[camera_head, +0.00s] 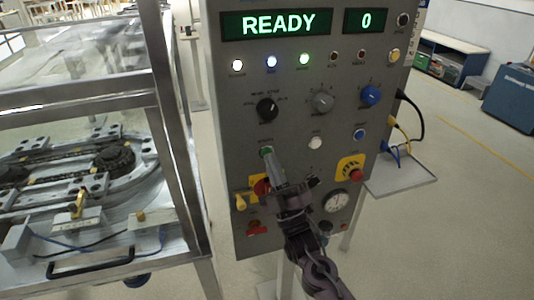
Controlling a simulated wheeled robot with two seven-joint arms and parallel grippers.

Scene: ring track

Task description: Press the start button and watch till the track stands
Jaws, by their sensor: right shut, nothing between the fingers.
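A grey control panel (232,125) stands upright in the middle of the view. Its left display (277,24) reads READY and its right display (367,20) reads 0. White, blue and green lamps are lit below the displays. A green button (266,151), probably start, sits at the panel's lower left. My right gripper (268,160) is shut and empty, its fingertips at or just before the green button; I cannot tell whether they touch. The ring track (130,185) lies in the framed enclosure at left and shows only in part. My left gripper is not in view.
Beside the green button are a white button (315,142) and a blue button (359,134). A small shelf (405,175) with cables juts out at right.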

